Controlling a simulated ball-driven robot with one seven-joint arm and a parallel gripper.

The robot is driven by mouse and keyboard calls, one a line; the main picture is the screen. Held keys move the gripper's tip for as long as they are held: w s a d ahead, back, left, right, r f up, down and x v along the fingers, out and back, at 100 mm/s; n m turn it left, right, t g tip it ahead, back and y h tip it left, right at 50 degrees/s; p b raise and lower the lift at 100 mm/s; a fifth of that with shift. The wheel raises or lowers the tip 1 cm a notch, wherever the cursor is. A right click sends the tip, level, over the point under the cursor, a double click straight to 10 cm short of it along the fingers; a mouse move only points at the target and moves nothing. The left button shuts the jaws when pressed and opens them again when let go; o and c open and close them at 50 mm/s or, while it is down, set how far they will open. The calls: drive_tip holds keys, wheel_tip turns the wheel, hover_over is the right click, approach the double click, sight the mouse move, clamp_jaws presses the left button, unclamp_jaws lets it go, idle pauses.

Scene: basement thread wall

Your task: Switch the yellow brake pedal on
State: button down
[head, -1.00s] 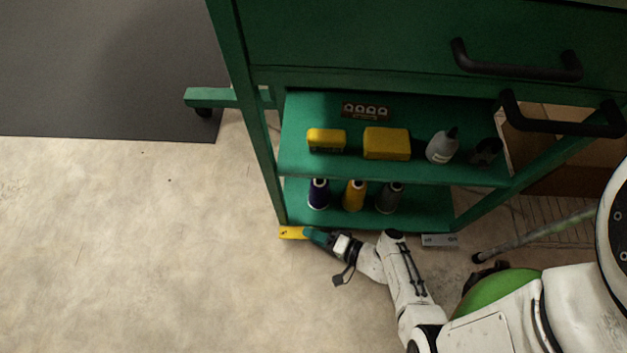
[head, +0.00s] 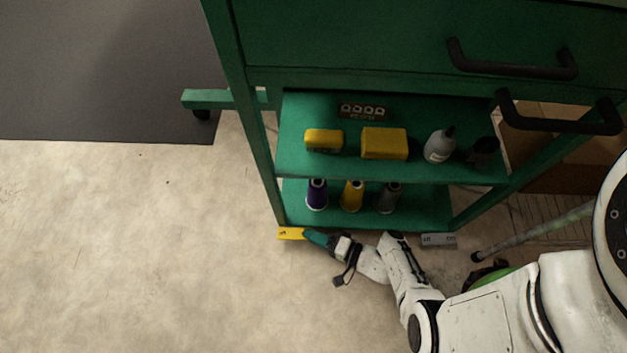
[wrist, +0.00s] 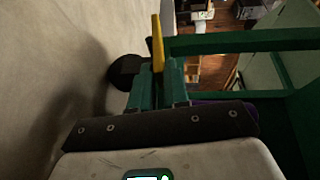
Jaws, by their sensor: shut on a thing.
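The yellow brake pedal (head: 290,233) sticks out low at the front left foot of the green cart, close above the floor. In the wrist view the pedal (wrist: 157,45) shows edge-on as a thin yellow plate. My gripper (head: 309,236) reaches it from the right, and its teal fingers (wrist: 156,84) are closed together around the pedal's near end. The fingers cover that end. I cannot tell the pedal's on or off position from its tilt. A grey pedal (head: 439,240) with small markings sits at the cart's front right foot, apart from my gripper.
The green cart's lower shelf (head: 335,222) holds thread cones, and the upper shelf (head: 300,165) holds yellow boxes and a grey bottle. A dark caster (wrist: 126,72) is beside the pedal. Black handles (head: 515,68) stick out above. The floor at left is clear.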

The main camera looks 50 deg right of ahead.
drive_tip(key=shift+s, duration=0.1)
drive_tip(key=c, duration=1.2)
unclamp_jaws()
